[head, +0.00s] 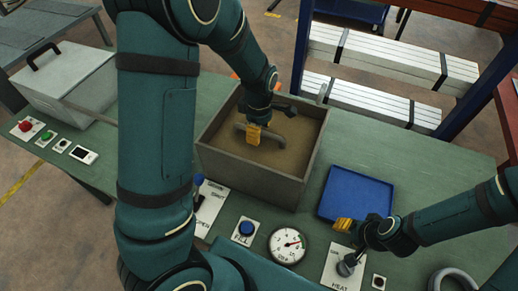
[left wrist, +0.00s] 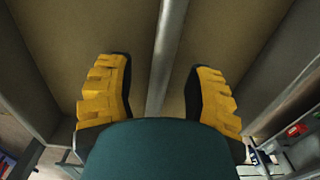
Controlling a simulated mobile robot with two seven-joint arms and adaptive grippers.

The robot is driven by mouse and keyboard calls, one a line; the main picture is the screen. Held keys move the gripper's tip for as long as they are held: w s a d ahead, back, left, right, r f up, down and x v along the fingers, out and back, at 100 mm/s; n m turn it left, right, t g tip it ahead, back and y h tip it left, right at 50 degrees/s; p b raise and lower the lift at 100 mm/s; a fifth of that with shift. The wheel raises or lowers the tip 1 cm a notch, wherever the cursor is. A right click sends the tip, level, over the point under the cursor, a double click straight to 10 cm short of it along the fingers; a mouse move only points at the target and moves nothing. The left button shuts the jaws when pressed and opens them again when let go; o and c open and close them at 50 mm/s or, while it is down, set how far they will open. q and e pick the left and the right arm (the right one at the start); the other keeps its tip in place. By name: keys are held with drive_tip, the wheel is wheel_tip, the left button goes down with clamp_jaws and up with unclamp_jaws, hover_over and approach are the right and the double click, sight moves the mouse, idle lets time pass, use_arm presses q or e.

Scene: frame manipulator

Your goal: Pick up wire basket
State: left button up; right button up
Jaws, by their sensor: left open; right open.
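A grey box-shaped vat (head: 250,181) with brown contents stands on the green table. A grey curved handle (head: 289,132) shows inside it, likely the wire basket's; I cannot make out the basket's mesh. My left gripper (head: 254,134) is over the vat, pointing down at the handle. In the left wrist view my left gripper (left wrist: 160,97) is open, with a grey bar (left wrist: 167,50) running between its yellow pads, touching neither. My right gripper (head: 345,225) is by the front edge of the blue tray, away from the vat; its finger gap is hard to see.
The blue tray (head: 358,190) lies empty right of the vat. A FILL button (head: 246,229), a gauge (head: 287,245) and a HEAT knob (head: 347,265) line the front. A lidded grey box (head: 65,85) stands at left. A shelf rack (head: 385,60) is behind.

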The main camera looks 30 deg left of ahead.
use_arm(q)
wheel_tip(320, 180, down, 2)
drive_tip(key=shift+f, duration=0.2)
clamp_jaws()
drive_tip(key=shift+r, duration=0.1)
